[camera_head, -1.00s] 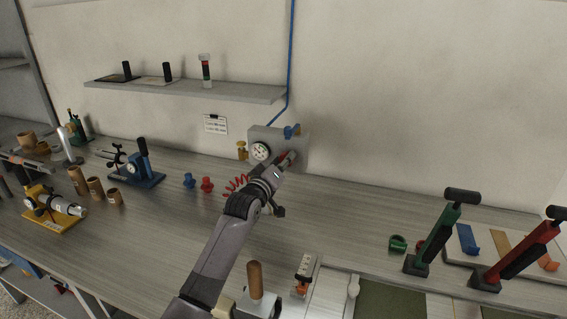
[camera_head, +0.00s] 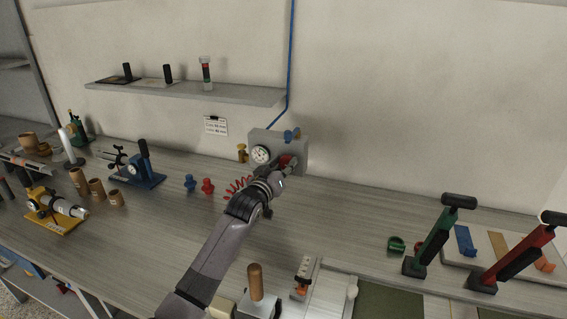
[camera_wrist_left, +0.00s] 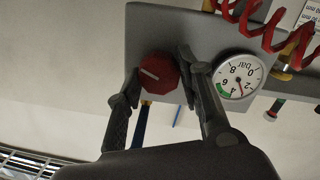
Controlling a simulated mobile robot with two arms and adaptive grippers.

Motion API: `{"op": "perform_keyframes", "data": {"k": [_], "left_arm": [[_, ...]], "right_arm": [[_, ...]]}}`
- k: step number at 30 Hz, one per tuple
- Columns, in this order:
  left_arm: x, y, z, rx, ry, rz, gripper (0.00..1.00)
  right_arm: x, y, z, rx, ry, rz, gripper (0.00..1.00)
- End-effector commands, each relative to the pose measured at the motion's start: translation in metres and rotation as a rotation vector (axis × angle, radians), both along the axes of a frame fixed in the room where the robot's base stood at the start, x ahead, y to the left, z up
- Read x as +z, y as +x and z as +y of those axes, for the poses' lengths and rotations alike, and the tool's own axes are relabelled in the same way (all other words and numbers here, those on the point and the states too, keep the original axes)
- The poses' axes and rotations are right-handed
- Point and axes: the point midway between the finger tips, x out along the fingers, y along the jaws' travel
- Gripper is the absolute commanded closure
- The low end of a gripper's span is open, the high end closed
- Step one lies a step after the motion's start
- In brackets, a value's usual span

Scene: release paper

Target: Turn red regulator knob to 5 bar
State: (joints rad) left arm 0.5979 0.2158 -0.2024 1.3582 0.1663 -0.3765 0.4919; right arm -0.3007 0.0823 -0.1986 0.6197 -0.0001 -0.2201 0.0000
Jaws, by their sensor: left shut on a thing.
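The red regulator knob (camera_head: 286,159) sits on the front of a grey wall-side panel (camera_head: 300,147). In the left wrist view the red knob (camera_wrist_left: 157,72) has a white mark line, tilted on its face. My left gripper (camera_head: 289,163) is shut on the knob; in the wrist view its two dark fingers (camera_wrist_left: 158,84) lie on either side of it. The round white pressure gauge (camera_head: 260,154) is next to the knob. It appears turned over in the wrist view (camera_wrist_left: 240,76), with a red needle and a green band; I cannot read its exact value. My right gripper is not in view.
A blue valve handle (camera_head: 291,134) tops the panel and a yellow fitting (camera_head: 242,152) is at its left. A red coiled hose (camera_head: 238,186) hangs below. Blue (camera_head: 190,182) and red (camera_head: 208,186) small parts stand on the bench to the left.

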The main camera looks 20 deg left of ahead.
Motion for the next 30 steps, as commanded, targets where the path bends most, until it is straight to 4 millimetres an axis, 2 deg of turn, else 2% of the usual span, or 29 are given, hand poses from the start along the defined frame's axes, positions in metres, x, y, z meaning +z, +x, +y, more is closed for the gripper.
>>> {"op": "perform_keyframes", "data": {"k": [18,30], "left_arm": [[0.002,0.000,-0.001,0.000,0.579,-0.019,0.94],[0.001,0.000,-0.002,0.000,0.840,-0.028,0.94]], "right_arm": [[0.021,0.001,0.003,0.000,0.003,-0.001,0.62],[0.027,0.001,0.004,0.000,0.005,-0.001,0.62]]}}
